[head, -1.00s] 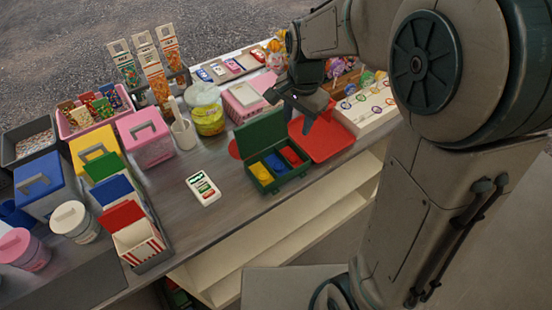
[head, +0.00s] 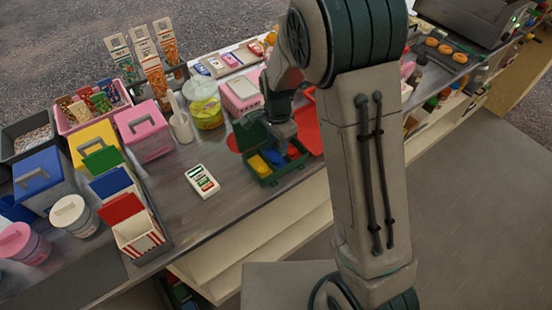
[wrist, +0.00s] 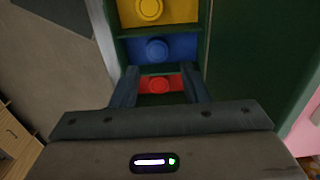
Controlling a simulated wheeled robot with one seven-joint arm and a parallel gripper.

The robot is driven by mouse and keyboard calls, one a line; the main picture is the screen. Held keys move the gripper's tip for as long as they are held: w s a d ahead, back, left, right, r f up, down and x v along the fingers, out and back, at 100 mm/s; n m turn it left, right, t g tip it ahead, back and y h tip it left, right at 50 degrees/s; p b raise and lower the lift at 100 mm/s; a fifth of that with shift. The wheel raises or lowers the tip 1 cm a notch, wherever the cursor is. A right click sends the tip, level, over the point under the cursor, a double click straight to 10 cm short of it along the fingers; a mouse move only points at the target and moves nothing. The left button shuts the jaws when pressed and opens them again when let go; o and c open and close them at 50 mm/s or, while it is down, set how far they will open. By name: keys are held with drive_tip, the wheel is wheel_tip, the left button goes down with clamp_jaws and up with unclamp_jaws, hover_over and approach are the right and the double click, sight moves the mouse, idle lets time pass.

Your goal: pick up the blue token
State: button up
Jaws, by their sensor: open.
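The blue token (wrist: 157,50) is round with a raised centre and lies in the middle compartment of a small green box (head: 262,181). In the head view, blue (head: 275,157) shows between the yellow and the red. The yellow token (wrist: 149,10) and the red token (wrist: 160,84) lie in the compartments on either side. My gripper (wrist: 160,72) is open and empty, pointing down over the box. In the wrist view its fingers flank the red compartment, with their tips near the edge of the blue one. In the head view my arm hides the fingertips.
The box's green lid (head: 251,135) stands open behind it. A yellow-green jar (head: 207,112) stands behind.

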sight(276, 158)
drive_tip(key=shift+s+a+f+p, duration=0.1)
drive_tip(key=shift+f+p, duration=0.1)
drive_tip(key=shift+f, duration=0.65)
drive_tip(key=shift+s+d+f+p, duration=0.1)
drive_tip(key=shift+f+p, duration=0.15)
drive_tip(key=shift+f, duration=0.65)
drive_tip(key=shift+s+a+f+p, duration=0.1)
drive_tip(key=shift+f+p, duration=0.1)
drive_tip(key=shift+f, duration=0.65)
drive_tip(key=c, duration=0.7)
